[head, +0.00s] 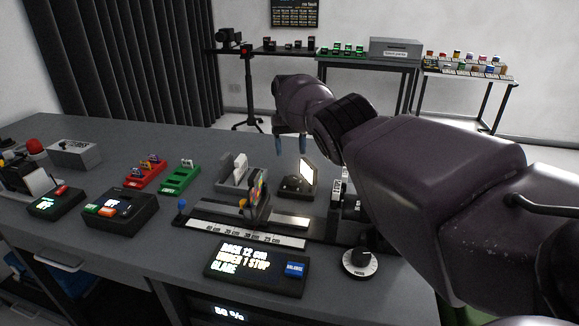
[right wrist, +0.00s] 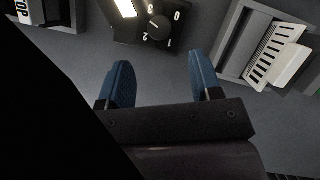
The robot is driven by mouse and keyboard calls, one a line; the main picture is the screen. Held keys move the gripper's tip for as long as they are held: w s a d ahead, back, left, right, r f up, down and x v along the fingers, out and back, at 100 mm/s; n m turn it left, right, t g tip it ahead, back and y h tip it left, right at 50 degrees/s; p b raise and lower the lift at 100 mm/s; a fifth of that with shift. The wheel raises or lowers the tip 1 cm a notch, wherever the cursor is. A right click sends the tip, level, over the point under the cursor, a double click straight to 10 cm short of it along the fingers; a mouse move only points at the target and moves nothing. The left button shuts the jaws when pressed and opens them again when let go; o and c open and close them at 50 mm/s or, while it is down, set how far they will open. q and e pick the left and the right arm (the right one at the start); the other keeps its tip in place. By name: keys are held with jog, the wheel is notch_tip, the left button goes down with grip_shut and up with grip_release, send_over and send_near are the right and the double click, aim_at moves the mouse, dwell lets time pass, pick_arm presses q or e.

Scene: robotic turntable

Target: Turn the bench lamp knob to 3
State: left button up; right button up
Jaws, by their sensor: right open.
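The bench lamp (head: 306,171) stands on the dark bench with its panel lit. Its black base (head: 297,188) faces me. In the right wrist view the lamp's lit panel (right wrist: 125,8) is at the top edge. Beside it is the round black knob (right wrist: 158,28), ringed by white numbers including 0, 1 and 2. My right gripper (head: 289,147) is open and empty, above and behind the lamp in the head view. Its blue fingers (right wrist: 160,72) point towards the knob, apart from it. My left gripper is not in view.
A grey holder with white cards (head: 237,172) stands left of the lamp. In front are a rail with a scale (head: 245,233), a text display (head: 255,268) and a larger dial (head: 360,262). My right arm covers the right side. Bare bench lies behind the lamp.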

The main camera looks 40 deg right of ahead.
pick_arm(q)
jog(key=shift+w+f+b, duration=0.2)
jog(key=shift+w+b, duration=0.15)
jog(key=shift+b, duration=0.05)
pick_arm(e)
jog(key=shift+v, duration=1.6)
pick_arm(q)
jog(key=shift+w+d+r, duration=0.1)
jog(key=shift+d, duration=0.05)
